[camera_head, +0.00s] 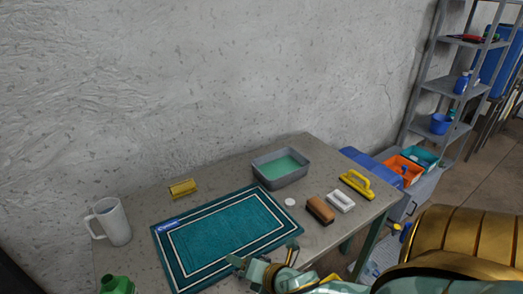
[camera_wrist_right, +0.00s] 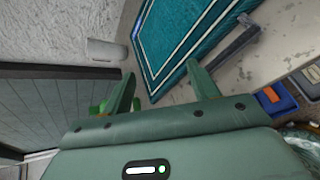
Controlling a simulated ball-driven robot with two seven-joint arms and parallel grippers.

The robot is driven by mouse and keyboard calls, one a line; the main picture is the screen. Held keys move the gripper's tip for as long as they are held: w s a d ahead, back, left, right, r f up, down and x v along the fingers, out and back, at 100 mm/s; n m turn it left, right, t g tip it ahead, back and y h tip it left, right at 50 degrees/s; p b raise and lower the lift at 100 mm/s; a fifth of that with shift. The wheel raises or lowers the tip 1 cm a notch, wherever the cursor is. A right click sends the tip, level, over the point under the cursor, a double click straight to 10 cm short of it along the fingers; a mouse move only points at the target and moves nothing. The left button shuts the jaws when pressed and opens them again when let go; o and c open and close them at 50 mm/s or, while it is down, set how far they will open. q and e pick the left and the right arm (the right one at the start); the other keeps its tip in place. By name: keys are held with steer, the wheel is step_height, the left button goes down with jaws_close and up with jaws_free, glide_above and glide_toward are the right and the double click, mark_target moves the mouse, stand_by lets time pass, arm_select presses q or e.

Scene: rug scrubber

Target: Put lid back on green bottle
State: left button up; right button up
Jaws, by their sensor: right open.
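The green bottle (camera_head: 116,285) stands at the near left of the table, cut off by the bottom edge of the head view. Its mouth is too small to make out. A small white round disc (camera_head: 290,202), which looks like the lid, lies on the table between the mat and the brown brush. My right gripper (camera_head: 264,256) is over the near right edge of the mat, open and empty, apart from bottle and disc. In the right wrist view its fingers (camera_wrist_right: 160,82) are spread, and a bit of green (camera_wrist_right: 103,106), likely the bottle, shows beside the left finger. My left gripper is not in view.
The teal mat (camera_head: 228,236) fills the middle of the table (camera_head: 145,206). A white mug (camera_head: 110,221) stands left, a yellow sponge (camera_head: 182,188) behind. A grey basin of green liquid (camera_head: 281,168), brown brush (camera_head: 320,209), white brush (camera_head: 341,201) and yellow-handled tool (camera_head: 357,184) are right.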

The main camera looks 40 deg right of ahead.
steer(key=s+a+f+m+g+h+b, duration=0.15)
steer(key=s+f+m+g, duration=0.35)
steer(key=s+f+m, duration=0.75)
steer(key=s+a+f+m+g+b, duration=0.15)
steer(key=s+f+m+g, duration=0.4)
steer(key=f, duration=1.25)
steer(key=s+f+m, duration=0.2)
steer(key=s+f, duration=0.3)
steer(key=s, duration=0.3)
steer(key=s+f+m+b, duration=0.1)
steer(key=s+f+m, duration=0.1)
steer(key=s+f, duration=0.3)
steer(key=s+g+y, duration=0.1)
steer(key=s, duration=0.3)
